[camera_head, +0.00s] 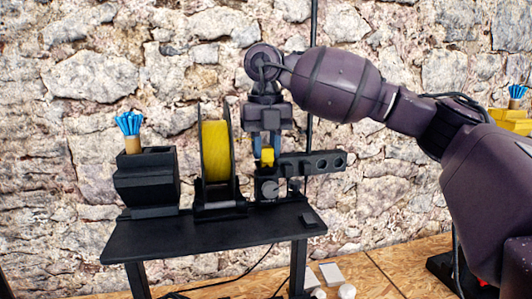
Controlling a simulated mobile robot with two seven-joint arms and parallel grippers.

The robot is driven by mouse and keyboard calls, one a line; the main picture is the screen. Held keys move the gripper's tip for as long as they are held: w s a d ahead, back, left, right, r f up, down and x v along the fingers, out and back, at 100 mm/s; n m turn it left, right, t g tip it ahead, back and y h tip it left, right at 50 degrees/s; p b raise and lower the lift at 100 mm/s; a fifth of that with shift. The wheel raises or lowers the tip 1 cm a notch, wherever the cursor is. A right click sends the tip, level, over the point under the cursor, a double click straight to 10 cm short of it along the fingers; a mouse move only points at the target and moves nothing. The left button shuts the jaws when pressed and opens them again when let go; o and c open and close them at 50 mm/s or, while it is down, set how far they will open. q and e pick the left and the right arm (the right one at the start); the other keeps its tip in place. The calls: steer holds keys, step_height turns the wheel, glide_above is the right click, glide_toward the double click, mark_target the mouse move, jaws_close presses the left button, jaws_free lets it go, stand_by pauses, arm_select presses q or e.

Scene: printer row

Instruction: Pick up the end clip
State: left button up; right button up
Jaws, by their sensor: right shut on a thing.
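My right gripper (266,150) comes in from the right and points straight down above the right part of a small black table. It is shut on a small yellow piece (267,156), which looks like the end clip. The piece sits between the fingertips, just above a dark device with a round knob (269,188). I cannot tell whether the piece touches that device. My left gripper is not in view.
A yellow spool (216,151) on a black holder stands left of the gripper. A black stepped box (146,181) with a cup of blue sticks stands further left. A dark bar with holes (318,163) extends right. The black table's front (190,240) is clear.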

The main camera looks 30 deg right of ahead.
mark_target(266, 146)
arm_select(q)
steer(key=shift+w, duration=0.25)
arm_select(e)
step_height(266, 146, up, 9)
steer(key=shift+f, duration=0.1)
arm_select(q)
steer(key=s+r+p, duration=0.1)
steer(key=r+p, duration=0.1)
steer(key=p, duration=0.1)
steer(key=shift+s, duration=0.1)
arm_select(e)
step_height(266, 146, up, 11)
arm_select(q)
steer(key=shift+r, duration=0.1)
arm_select(e)
steer(key=shift+a+r, duration=0.1)
steer(key=shift+r, duration=0.1)
